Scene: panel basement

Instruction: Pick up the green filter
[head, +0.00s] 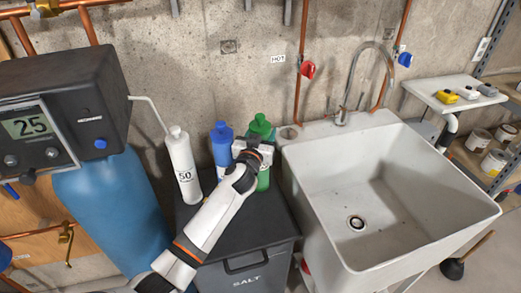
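The green filter (263,181) looks like a green bottle with a rounded cap and stands upright at the right end of a row on the dark salt bin. My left arm reaches up from the lower left. My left gripper (253,148) is in front of the green filter's upper half and hides its middle. The fingertips are small and partly covered by the wrist, so I cannot tell whether they are open, or touching the filter. My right gripper is not in view.
A blue bottle (221,146) stands close left of the green one, and a white bottle marked 50 (183,165) stands farther left. The salt bin (247,268) sits between a blue tank (112,210) and a white sink (440,232). A concrete wall is behind.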

